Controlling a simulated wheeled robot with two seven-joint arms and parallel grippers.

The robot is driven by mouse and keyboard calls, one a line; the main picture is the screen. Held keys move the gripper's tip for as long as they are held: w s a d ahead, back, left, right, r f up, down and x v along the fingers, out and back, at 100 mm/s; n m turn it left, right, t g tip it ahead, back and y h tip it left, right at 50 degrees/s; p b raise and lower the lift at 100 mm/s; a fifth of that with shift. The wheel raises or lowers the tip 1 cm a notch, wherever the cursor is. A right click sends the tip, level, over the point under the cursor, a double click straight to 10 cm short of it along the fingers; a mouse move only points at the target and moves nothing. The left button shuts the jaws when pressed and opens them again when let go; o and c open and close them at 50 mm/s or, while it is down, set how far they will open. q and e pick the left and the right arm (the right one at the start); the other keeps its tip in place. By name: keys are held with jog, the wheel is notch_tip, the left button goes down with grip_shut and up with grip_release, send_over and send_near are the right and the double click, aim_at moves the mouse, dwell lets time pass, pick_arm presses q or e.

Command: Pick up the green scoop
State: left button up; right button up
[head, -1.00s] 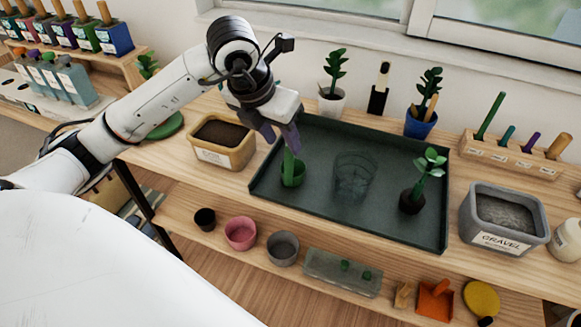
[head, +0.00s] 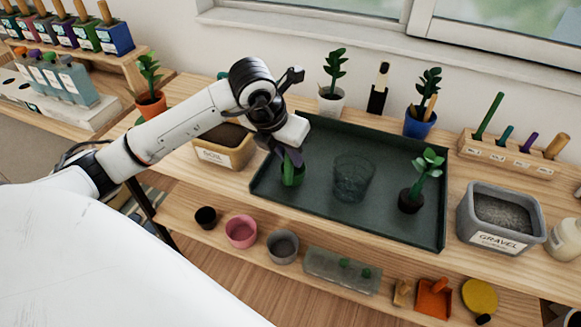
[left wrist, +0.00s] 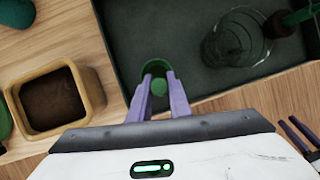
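The green scoop (head: 291,175) stands upright at the left end of the dark green tray (head: 345,231), its handle pointing up. My left gripper (head: 284,156) is low over it. In the left wrist view the two purple fingers of my left gripper (left wrist: 160,92) are apart, one on each side of the round handle end of the scoop (left wrist: 159,87). A narrow gap seems to show beside the handle. My right gripper (left wrist: 302,134) shows only as two dark purple fingers, spaced apart, at the right edge of the left wrist view.
A clear glass (head: 353,178) and a potted plant (head: 411,200) stand in the tray to the right. The soil bin (head: 225,155) is just left of the tray, partly behind my arm. The gravel bin (head: 500,218) is to its right. Small pots line the lower shelf.

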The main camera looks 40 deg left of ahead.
pick_arm(q)
grip_shut()
jog(key=shift+r, duration=0.15)
jog(key=shift+w+r, duration=0.1)
jog(key=shift+r, duration=0.3)
notch_tip(320, 180, up, 9)
dwell(0.9)
